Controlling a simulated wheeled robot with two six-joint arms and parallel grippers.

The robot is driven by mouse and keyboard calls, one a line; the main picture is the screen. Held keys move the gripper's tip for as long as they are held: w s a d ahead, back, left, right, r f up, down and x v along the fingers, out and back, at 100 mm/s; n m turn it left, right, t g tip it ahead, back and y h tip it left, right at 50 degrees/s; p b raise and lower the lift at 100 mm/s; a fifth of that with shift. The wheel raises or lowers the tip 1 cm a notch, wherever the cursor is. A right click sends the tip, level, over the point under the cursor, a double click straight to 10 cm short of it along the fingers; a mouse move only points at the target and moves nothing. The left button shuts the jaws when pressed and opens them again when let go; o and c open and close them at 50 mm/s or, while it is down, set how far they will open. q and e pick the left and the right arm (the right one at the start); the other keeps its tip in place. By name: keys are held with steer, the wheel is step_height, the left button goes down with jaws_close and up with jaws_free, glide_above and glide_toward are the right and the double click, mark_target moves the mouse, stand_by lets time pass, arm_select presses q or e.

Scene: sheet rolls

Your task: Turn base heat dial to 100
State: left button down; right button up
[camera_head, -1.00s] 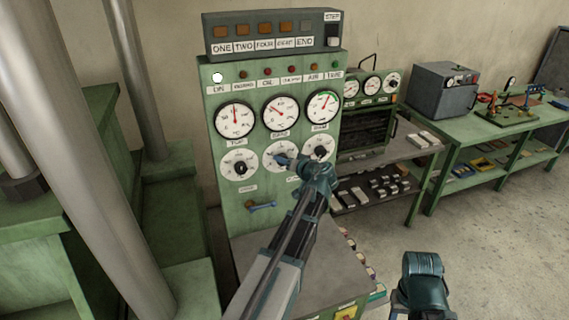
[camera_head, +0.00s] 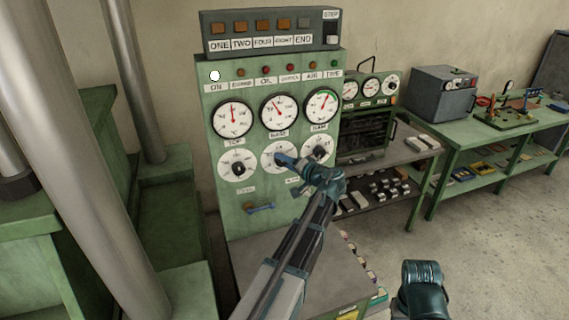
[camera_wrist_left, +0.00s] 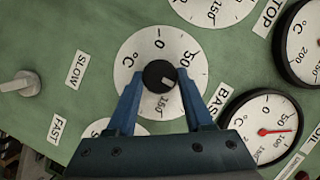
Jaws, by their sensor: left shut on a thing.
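The base heat dial (camera_head: 270,150) is the middle white dial in the lower row on the green panel, partly hidden by my left gripper (camera_head: 284,160) in the head view. In the left wrist view, its round black knob (camera_wrist_left: 158,73) sits between the blue fingertips of my left gripper (camera_wrist_left: 158,82), which is shut on it. The knob's pale mark points down and right, past the 50; the 100 mark is hidden by a finger. The base gauge (camera_head: 279,111) is above the dial, and its red needle shows in the wrist view (camera_wrist_left: 262,130). My right arm's end (camera_head: 421,288) is low, its fingers unclear.
The top dial (camera_head: 238,164) and the right-hand dial (camera_head: 318,150) flank the base dial closely. A row of step buttons (camera_head: 270,28) is above the panel. A green workbench (camera_head: 480,140) stands at the right.

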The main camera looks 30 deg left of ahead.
stand_by(0.3)
arm_select(q)
steer(key=shift+c, duration=1.4)
jaws_free()
steer(key=p+v, duration=0.3)
steer(key=v, duration=1.1)
steer(key=shift+f, duration=0.1)
steer(key=s+d+f+m+g+h+b, duration=0.5)
steer(key=s+d+f+h, duration=0.8)
steer(key=s+d+f, duration=1)
steer(key=shift+d+f+m+g+b, duration=0.4)
steer(key=shift+f+b, duration=0.35)
steer(key=shift+b, duration=0.5)
